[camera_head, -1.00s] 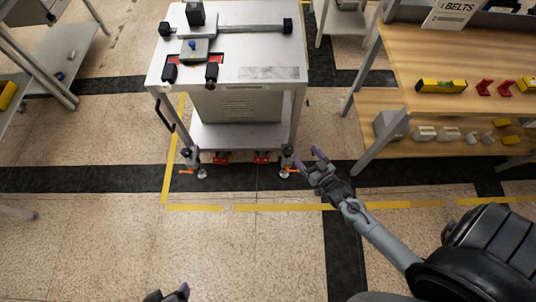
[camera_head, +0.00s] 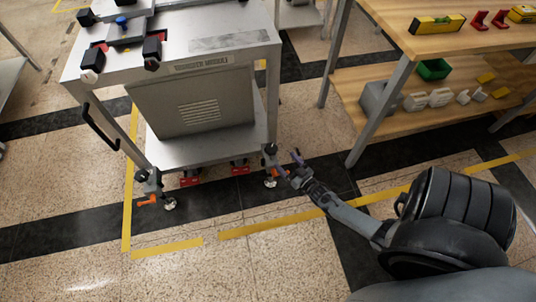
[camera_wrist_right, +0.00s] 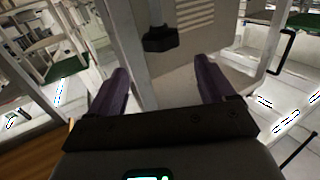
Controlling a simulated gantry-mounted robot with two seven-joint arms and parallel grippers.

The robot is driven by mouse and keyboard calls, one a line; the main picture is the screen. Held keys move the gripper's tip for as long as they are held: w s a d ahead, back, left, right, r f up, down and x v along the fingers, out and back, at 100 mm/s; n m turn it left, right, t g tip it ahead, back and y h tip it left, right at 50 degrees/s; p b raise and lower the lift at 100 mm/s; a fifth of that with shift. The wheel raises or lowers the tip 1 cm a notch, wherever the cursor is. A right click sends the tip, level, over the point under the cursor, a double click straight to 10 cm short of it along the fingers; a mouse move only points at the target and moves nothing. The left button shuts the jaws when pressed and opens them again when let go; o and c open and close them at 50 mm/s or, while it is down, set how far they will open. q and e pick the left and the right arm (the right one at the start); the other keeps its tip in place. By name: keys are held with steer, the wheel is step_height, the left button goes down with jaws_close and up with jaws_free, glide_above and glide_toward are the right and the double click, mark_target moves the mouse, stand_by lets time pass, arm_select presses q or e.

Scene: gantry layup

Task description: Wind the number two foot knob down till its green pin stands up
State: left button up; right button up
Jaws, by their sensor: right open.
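The cart (camera_head: 190,150) has a dark foot knob (camera_head: 270,149) at its near right leg, with an orange piece (camera_head: 268,184) and a round foot below it. Another foot assembly (camera_head: 150,180) with an orange lever (camera_head: 146,200) is at the near left leg. I cannot read a number on either, and no green pin is visible. My right gripper (camera_head: 287,164) is open and empty, just right of the right foot knob. In the right wrist view a black knob (camera_wrist_right: 160,40) lies ahead between the two spread purple fingers, apart from them. My left gripper is out of view.
Red blocks (camera_head: 190,179) sit under the cart's lower shelf. A black handle (camera_head: 98,125) sticks out at the cart's left side. A wooden workbench (camera_head: 440,45) with a lower shelf stands on the right. The floor in front is clear, with yellow tape (camera_head: 166,248).

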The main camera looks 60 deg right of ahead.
mark_target(270, 146)
steer(key=b+x, duration=0.1)
steer(key=x, duration=0.2)
steer(key=b+x, duration=0.2)
steer(key=x, duration=0.2)
steer(key=b+x, duration=0.2)
steer(key=x, duration=0.1)
steer(key=shift+w+f, duration=0.2)
steer(key=shift+f, duration=0.2)
steer(key=shift+w+d+r, duration=0.1)
steer(key=shift+w, duration=0.35)
steer(key=shift+c, duration=0.4)
steer(key=c, duration=0.9)
steer(key=shift+m+h, duration=0.3)
steer(key=shift+h, duration=0.2)
